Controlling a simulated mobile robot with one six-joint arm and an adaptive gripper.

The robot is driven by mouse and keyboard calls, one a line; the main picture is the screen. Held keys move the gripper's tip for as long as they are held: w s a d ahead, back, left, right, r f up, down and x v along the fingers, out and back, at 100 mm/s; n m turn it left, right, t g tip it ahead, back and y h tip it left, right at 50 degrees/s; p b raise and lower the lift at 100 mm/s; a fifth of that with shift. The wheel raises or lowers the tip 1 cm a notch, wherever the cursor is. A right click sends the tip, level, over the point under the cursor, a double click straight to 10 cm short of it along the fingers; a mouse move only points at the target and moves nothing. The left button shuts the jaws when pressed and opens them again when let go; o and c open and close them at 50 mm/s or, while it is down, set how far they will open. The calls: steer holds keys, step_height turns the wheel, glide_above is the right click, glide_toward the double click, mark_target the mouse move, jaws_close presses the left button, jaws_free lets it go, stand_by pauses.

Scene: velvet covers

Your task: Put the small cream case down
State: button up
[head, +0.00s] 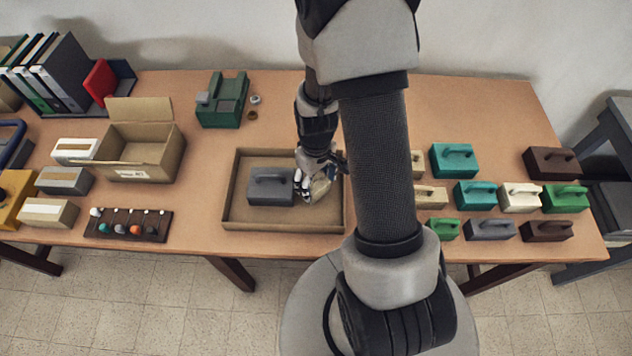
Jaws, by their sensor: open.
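A small cream case (320,188) shows partly at my gripper, inside a shallow brown tray (285,225). My gripper (308,188) is open and down in the tray, right beside the case. The fingers and arm hide much of the case, so I cannot tell whether they touch it. A grey case with a handle (269,188) sits in the tray just left of my gripper.
Several handled cases in teal (454,160), cream (520,197), green (566,198) and brown (551,162) stand on the right. An open cardboard box (140,150), a dark peg rack (128,226) and a green device (221,100) stand left. Bare table lies between rack and tray.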

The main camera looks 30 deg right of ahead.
step_height(320, 180, up, 10)
steer(key=p, duration=0.3)
steer(key=shift+r, duration=0.1)
steer(key=s+a+r+t, duration=0.1)
steer(key=s+a+r, duration=0.2)
steer(key=r, duration=0.5)
steer(key=s+a+r+m+t, duration=0.1)
steer(key=s+a+r+t, duration=0.1)
steer(key=s+a+r, duration=0.2)
steer(key=s+a+r+m+t, duration=0.1)
steer(key=s+a+r, duration=0.2)
steer(key=r, duration=0.9)
steer(key=s, duration=0.3)
steer(key=shift+s+a+t, duration=0.3)
steer(key=shift+a, duration=0.05)
steer(key=shift+a, duration=0.1)
